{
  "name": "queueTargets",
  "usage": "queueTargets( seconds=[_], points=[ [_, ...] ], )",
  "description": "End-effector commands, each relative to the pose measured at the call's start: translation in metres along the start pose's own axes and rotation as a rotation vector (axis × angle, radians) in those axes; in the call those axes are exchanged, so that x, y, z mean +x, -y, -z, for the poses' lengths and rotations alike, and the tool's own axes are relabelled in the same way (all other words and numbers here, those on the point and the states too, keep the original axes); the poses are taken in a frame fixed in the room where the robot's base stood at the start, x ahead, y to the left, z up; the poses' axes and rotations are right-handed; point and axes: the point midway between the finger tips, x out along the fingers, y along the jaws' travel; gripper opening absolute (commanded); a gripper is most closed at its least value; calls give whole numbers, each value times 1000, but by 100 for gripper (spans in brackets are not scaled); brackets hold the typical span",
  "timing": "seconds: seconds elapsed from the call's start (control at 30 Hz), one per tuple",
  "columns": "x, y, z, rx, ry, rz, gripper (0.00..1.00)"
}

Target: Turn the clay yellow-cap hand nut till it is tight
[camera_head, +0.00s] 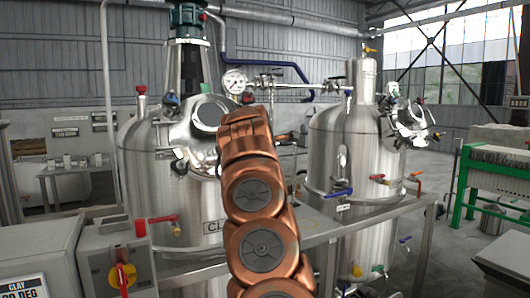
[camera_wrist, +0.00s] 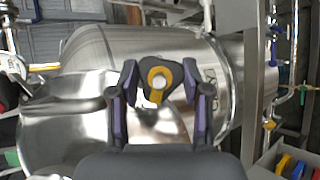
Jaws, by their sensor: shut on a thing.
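In the wrist view, the yellow-cap hand nut (camera_wrist: 174,97) is a dark three-lobed knob with a yellow ring and a pale centre. My gripper (camera_wrist: 160,82) has a purple-lined finger on each side of it and is shut on it. Shiny curved metal of the clay tank (camera_wrist: 85,50) lies behind the nut. In the head view, the steel clay tank (camera_head: 150,180) stands at centre left, its label partly covered by my copper arm. My gripper and the held nut are hidden behind that arm there.
A second steel tank (camera_head: 340,160) with several coloured valve handles stands at the right. A pressure gauge (camera_head: 235,82) and pipes run between the tanks. A metal rail (camera_head: 370,215) crosses in front. A grey control box (camera_head: 105,265) with a red-yellow switch is at lower left.

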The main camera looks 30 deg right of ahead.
Motion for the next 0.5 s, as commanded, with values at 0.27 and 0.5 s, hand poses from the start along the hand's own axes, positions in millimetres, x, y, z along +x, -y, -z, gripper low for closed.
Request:
queueTargets(
  seconds=[0.27,0.5],
  points=[
    [-2,-4,0,69,2,48,13],
    [-3,-5,0,158,1,105,13]
  ],
)
